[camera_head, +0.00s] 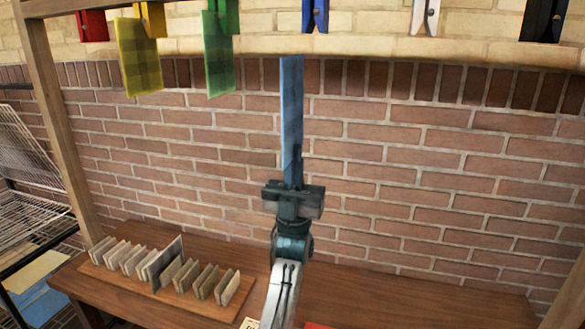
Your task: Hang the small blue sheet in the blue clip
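The small blue sheet (291,110) stands upright in my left gripper (294,182), which is shut on its lower end. The blue clip (315,14) hangs at the top of the view, above and a little to the right of the sheet. The sheet's top edge shows below the clip in the picture, with a gap between them. The clip's upper part is cut off by the frame. My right gripper is not in view.
A yellow sheet (139,58) hangs in the yellow clip (152,18), and a green sheet (217,60) hangs beside it. Red (92,25), white (425,17) and black (543,20) clips hang empty. A wooden rack (145,290) with several cards stands on the table (400,300). A wooden post (58,120) rises at left.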

